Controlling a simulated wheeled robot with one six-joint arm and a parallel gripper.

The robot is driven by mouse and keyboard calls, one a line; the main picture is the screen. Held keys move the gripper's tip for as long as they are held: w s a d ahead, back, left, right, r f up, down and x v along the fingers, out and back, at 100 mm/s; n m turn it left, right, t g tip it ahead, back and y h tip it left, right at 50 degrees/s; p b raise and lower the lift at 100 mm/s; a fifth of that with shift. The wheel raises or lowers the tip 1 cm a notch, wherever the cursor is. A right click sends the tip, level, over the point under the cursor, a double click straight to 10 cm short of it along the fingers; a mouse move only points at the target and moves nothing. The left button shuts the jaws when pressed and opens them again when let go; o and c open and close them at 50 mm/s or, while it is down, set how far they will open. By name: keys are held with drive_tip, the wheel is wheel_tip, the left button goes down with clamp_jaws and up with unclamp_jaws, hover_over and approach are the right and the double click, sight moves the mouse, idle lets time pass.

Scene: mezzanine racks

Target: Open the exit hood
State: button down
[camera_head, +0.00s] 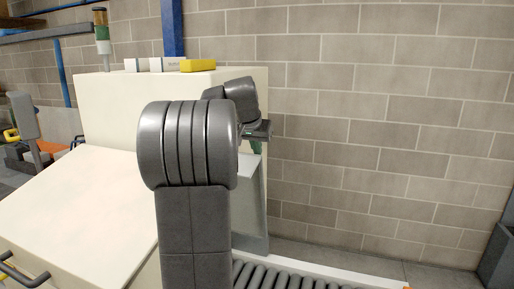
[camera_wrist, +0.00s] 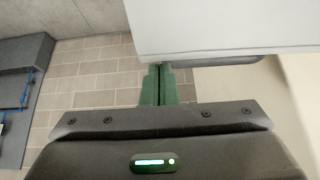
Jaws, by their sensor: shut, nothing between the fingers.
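The exit hood (camera_head: 252,205) shows in the head view as a pale grey panel at the right end of the cream machine, above the rollers; my arm hides part of it. In the wrist view a pale panel (camera_wrist: 235,25), which looks like the hood, fills the upper right. A dark grey bar (camera_wrist: 232,61) like a handle runs along its lower edge. My gripper (camera_wrist: 159,70) has its green fingers together with nothing between them. The fingertips are beside the left end of the bar; I cannot tell whether they touch. My gripper (camera_head: 257,146) is partly hidden by my wrist in the head view.
The cream machine (camera_head: 115,110) carries a yellow box (camera_head: 197,65) and a signal light (camera_head: 102,35). Its sloping front cover (camera_head: 75,205) has dark handles at lower left. A roller conveyor (camera_head: 290,276) extends at the bottom. A block wall (camera_head: 390,130) stands behind.

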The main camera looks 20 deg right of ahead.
sight(251, 163)
drive_tip(key=s+b, duration=0.1)
drive_tip(key=b, duration=0.1)
drive_tip(key=shift+a+f+t+h+b, duration=0.3)
drive_tip(key=shift+a+f+b, duration=0.05)
drive_tip(key=shift+f+b, duration=0.05)
drive_tip(key=s+b, duration=0.1)
drive_tip(key=b, duration=0.1)
drive_tip(key=s+a+b, duration=0.1)
drive_tip(key=b, duration=0.1)
drive_tip(key=shift+a+f+t, duration=0.1)
drive_tip(key=shift+f+t, duration=0.2)
drive_tip(key=shift+t, duration=0.1)
drive_tip(key=shift+s+a+f+h+b, duration=0.1)
drive_tip(key=shift+s+a+h+b, duration=0.05)
drive_tip(key=shift+s+a+b, duration=0.4)
drive_tip(key=shift+s+a+f+h+b, duration=0.15)
drive_tip(key=shift+s+a+b, duration=0.15)
drive_tip(key=shift+s, duration=0.35)
drive_tip(key=shift+r, duration=0.15)
drive_tip(key=shift+r, duration=0.1)
drive_tip(key=v, duration=1.3)
drive_tip(key=shift+s+r, duration=0.2)
drive_tip(key=shift+s, duration=0.05)
drive_tip(key=shift+f, duration=0.15)
drive_tip(key=x, duration=1.1)
drive_tip(key=shift+w+f, duration=0.2)
drive_tip(key=shift+w, duration=0.15)
